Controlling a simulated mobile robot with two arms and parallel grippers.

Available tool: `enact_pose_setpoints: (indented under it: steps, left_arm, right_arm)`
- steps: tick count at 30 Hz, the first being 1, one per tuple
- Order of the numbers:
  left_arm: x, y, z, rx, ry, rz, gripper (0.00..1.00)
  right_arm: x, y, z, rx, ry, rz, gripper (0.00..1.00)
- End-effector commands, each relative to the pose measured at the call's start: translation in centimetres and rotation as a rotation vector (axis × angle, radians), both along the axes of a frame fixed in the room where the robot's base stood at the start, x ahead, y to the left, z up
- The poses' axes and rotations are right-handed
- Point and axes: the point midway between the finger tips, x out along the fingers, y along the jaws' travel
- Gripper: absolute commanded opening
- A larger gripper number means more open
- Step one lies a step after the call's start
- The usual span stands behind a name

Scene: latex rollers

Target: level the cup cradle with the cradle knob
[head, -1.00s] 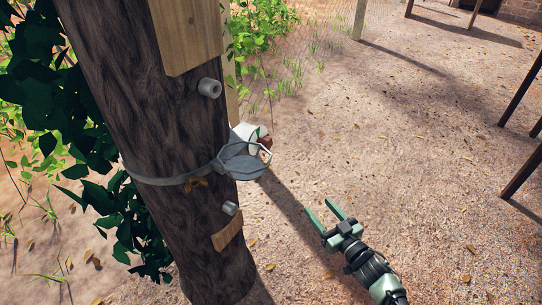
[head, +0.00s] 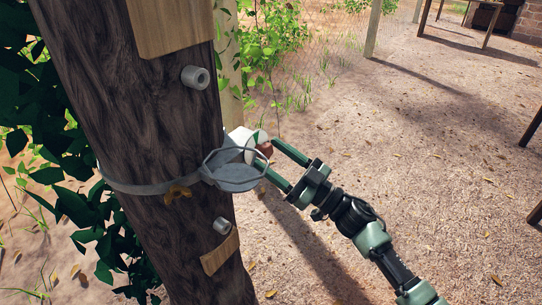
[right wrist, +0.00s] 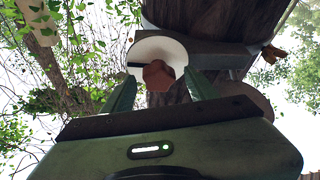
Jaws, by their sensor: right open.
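The cup cradle (head: 236,177) is a grey hoop and plate on a metal band around the dark trunk. I cannot tell its exact tilt. Behind it is a white round part (head: 237,139) with the small brown cradle knob (head: 265,148). In the right wrist view the brown knob (right wrist: 158,76) stands in front of the white disc (right wrist: 158,50). My right gripper (head: 270,155) is open, its green fingers pointing at the knob, one on each side. In the right wrist view the knob shows between the fingertips, with no clear contact. My left gripper is out of view.
The trunk (head: 130,110) fills the left side. A grey peg (head: 195,77) sticks out above the cradle and a smaller one (head: 222,226) below it. Open dirt ground (head: 430,150) lies to the right.

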Motion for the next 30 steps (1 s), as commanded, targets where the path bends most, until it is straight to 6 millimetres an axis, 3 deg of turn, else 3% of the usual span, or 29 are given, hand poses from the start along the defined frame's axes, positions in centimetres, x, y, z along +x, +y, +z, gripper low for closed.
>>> enact_pose_setpoints:
  steps: [10,17,30]
  left_arm:
    - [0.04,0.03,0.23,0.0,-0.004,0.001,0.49]
    - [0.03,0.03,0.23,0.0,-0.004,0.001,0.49]
    - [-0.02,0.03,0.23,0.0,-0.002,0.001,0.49]
  right_arm:
    - [0.34,0.5,0.24,-0.001,0.0,-0.001,0.58]
    - [0.34,0.47,0.22,-0.001,0.0,-0.001,0.0]
    - [0.44,0.37,0.15,-0.058,-0.076,-0.003,0.0]
